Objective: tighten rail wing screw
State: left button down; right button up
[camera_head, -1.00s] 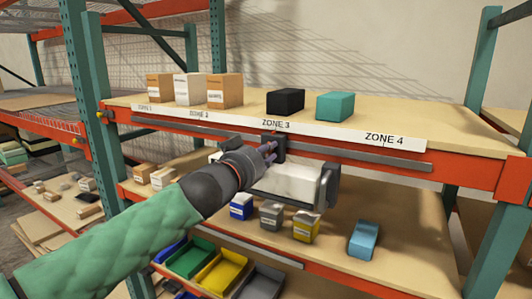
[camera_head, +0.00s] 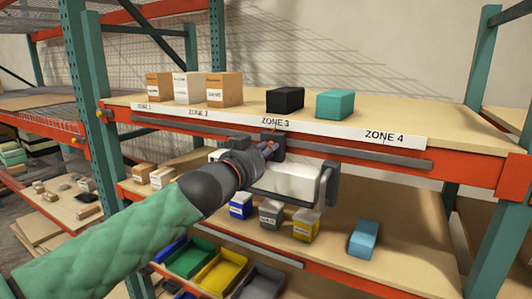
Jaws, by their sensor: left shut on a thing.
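The grey rail (camera_head: 380,156) runs along the red front beam of the upper shelf. A dark clamp block (camera_head: 273,142) sits on it below the ZONE 3 label. A pale console (camera_head: 295,181) with dark end brackets (camera_head: 331,184) hangs below the rail. My left gripper (camera_head: 268,151) reaches in from the left, its fingertips at the clamp block. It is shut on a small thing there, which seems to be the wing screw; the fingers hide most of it. My right gripper is not in view.
On the upper shelf stand several cartons (camera_head: 225,89), a black box (camera_head: 285,100) and a teal box (camera_head: 335,104). Small boxes (camera_head: 271,214) and coloured bins (camera_head: 222,269) lie below. A green upright (camera_head: 88,110) stands left of the arm.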

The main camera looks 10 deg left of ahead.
pick_arm(q)
jog(key=shift+f+m, duration=0.1)
jog(key=shift+m, duration=0.8)
jog(key=c, duration=1.1)
grip_release()
